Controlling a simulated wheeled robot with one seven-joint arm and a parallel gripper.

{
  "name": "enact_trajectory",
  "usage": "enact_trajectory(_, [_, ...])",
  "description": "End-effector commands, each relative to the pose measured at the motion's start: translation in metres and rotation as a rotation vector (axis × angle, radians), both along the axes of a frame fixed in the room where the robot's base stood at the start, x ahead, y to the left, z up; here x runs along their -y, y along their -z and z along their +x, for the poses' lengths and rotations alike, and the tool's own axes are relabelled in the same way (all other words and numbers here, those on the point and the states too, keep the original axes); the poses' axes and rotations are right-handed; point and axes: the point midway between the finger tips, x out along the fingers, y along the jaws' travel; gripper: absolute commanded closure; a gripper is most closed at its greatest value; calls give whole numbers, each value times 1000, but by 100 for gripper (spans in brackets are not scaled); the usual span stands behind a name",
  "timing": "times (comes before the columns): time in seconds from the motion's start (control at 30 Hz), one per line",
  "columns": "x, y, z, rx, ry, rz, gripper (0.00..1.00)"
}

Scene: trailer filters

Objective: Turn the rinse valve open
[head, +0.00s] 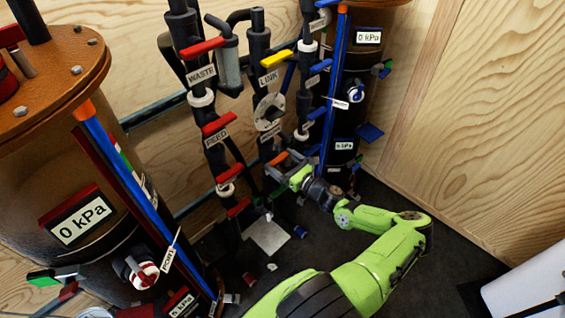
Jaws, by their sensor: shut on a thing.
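My gripper (278,168) is at the end of the green arm, low on the middle pipe run. It is shut on a small orange valve handle (278,158), which shows only in part between the fingers. A small white label (270,133) sits on the pipe just above; its text is too small to read surely, so I cannot confirm that this is the rinse valve. The handle's exact angle is hidden by the fingers.
Red WASTE (202,48) and FEED (218,123) handles and a yellow LINK handle (276,59) stand close by on the pipes. A brown tank (150,180) is at left, a dark filter column (350,110) behind right.

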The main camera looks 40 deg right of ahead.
Motion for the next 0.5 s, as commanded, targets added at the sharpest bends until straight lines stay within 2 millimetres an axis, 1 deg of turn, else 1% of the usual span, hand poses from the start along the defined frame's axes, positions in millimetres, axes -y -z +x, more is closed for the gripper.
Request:
enact_trajectory(0.27, [0, 0, 0, 1, -1, -56, 37])
enact_trajectory(0.5, [0, 0, 0, 4, -2, -213, 37])
